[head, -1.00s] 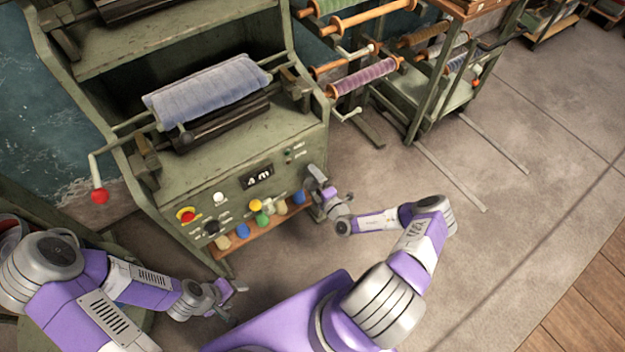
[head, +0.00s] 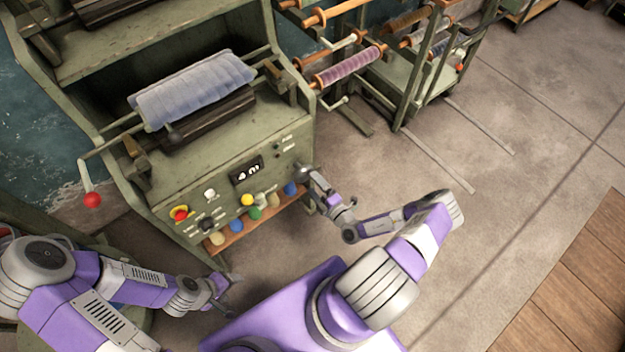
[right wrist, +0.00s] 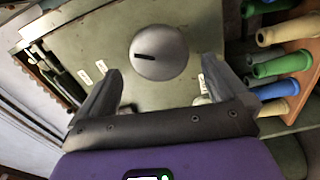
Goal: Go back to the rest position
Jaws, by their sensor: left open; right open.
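My right gripper (head: 311,180) is at the right end of the green machine's front panel, beside the row of coloured pegs. In the right wrist view its two fingers (right wrist: 158,95) are spread apart with nothing between them. A round grey knob with a dark slot (right wrist: 160,53) lies beyond the fingertips on the green panel; I cannot tell whether they touch it. My left gripper (head: 222,296) is low at the left, in front of the machine, open and empty.
The green machine (head: 236,141) carries a blue-grey cloth roll (head: 190,88) and a crank with a red ball (head: 92,200). Coloured pegs sit on a wooden shelf (head: 262,226). A rack of spools (head: 348,66) stands behind right. The concrete floor (head: 520,200) at right is clear.

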